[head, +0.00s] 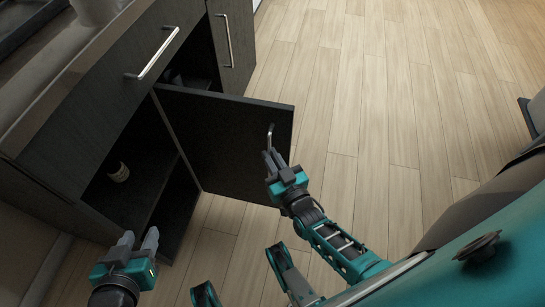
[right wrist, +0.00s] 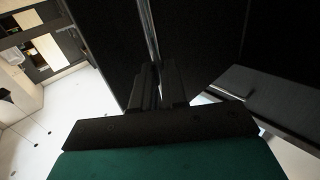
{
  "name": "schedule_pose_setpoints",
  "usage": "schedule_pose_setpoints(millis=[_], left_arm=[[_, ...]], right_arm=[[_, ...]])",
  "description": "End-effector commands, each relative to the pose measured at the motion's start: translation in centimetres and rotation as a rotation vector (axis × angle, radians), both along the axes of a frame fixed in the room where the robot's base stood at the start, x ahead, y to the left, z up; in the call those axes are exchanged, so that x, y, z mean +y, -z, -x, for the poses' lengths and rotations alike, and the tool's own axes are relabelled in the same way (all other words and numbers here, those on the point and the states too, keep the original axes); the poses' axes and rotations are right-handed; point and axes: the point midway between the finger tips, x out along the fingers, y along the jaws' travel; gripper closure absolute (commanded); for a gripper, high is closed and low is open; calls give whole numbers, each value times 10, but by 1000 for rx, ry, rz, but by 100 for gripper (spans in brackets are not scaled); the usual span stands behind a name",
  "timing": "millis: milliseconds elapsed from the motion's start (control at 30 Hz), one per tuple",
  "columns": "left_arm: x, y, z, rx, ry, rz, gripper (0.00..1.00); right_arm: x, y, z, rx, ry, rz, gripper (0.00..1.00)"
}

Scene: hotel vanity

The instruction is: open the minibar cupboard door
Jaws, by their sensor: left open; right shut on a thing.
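The dark minibar cupboard door (head: 222,140) stands wide open, swung out from the vanity front over the floor. Its metal handle (head: 270,134) is near the free edge. My right gripper (head: 272,159) is shut on the lower part of this handle. In the right wrist view the fingers (right wrist: 158,86) close around the thin bar handle (right wrist: 150,35) in front of dark panels. My left gripper (head: 137,246) is open and empty, low at the left, in front of the open cupboard bay.
The vanity has a drawer with a bar handle (head: 152,54) and a further front with a handle (head: 228,40). The wooden floor (head: 350,90) right of the door is clear.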

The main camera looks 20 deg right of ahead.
Motion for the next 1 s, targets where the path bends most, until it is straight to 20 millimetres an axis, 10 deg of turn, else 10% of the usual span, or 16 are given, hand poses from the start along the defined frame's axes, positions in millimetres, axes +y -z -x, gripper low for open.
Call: schedule_pose_setpoints(millis=[600,800,1000], left_arm=[[0,1,0,1,-1,1,57],[0,1,1,2,0,0,57],[0,1,1,2,0,0,57]], right_arm=[[13,-3,-5,-4,-21,-3,100],[12,-3,-4,-5,-20,-3,69],[10,-2,-3,-5,-16,-2,63]])
